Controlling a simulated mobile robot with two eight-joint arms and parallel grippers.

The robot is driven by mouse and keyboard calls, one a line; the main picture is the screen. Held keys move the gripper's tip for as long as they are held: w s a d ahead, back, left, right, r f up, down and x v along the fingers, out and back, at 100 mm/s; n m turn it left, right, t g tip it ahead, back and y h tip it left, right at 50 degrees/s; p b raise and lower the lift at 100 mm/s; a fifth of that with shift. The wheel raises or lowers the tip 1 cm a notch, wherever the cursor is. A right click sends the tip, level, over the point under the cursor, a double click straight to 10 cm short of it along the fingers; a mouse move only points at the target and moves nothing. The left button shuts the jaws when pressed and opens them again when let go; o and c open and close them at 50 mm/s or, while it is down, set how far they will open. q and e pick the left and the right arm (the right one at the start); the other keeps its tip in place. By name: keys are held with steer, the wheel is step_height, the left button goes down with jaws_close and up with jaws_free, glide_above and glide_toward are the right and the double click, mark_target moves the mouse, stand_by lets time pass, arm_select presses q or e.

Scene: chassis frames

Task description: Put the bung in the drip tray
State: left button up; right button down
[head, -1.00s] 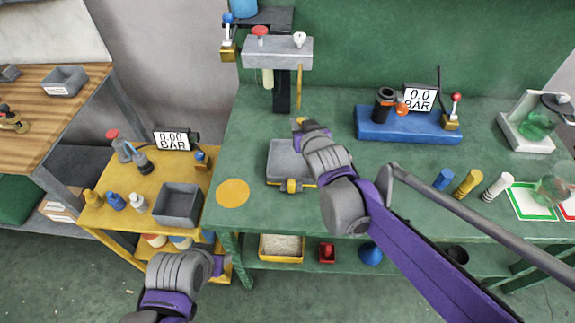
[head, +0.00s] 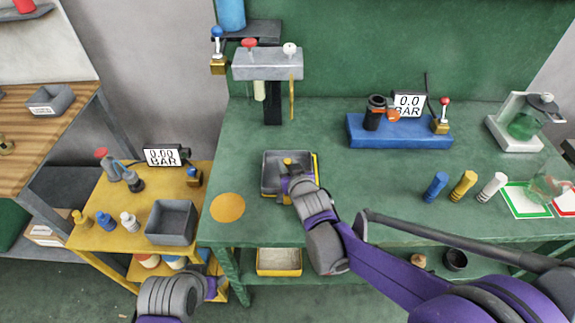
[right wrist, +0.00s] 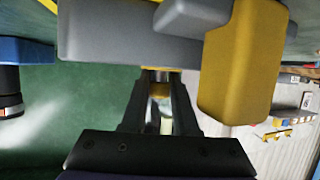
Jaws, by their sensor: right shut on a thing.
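The drip tray (head: 265,190) is a shallow grey tray with yellow on its right and front edges, on the green bench below a grey tap stand. My right gripper (head: 288,172) overlaps the tray's inside in the head view. It is shut on a small yellowish piece, which I take for the bung (head: 288,162). In the right wrist view a brassy bit of it (right wrist: 160,90) shows between the fingertips. I cannot tell whether it touches the tray. The fingers hide part of it. My left gripper (head: 212,287) is low at the front left, clear of the bench; its jaws are unclear.
The tap stand (head: 267,66) rises behind the tray. A blue block with a gauge (head: 400,130) stands to the right, near blue, yellow and white cylinders (head: 464,186). An orange disc (head: 228,207) lies left of the tray. A yellow trolley (head: 100,235) stands left.

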steer(key=shift+f, duration=0.2)
steer(key=c, duration=1.1)
jaws_free()
steer(key=shift+f, duration=0.15)
steer(key=o, duration=0.4)
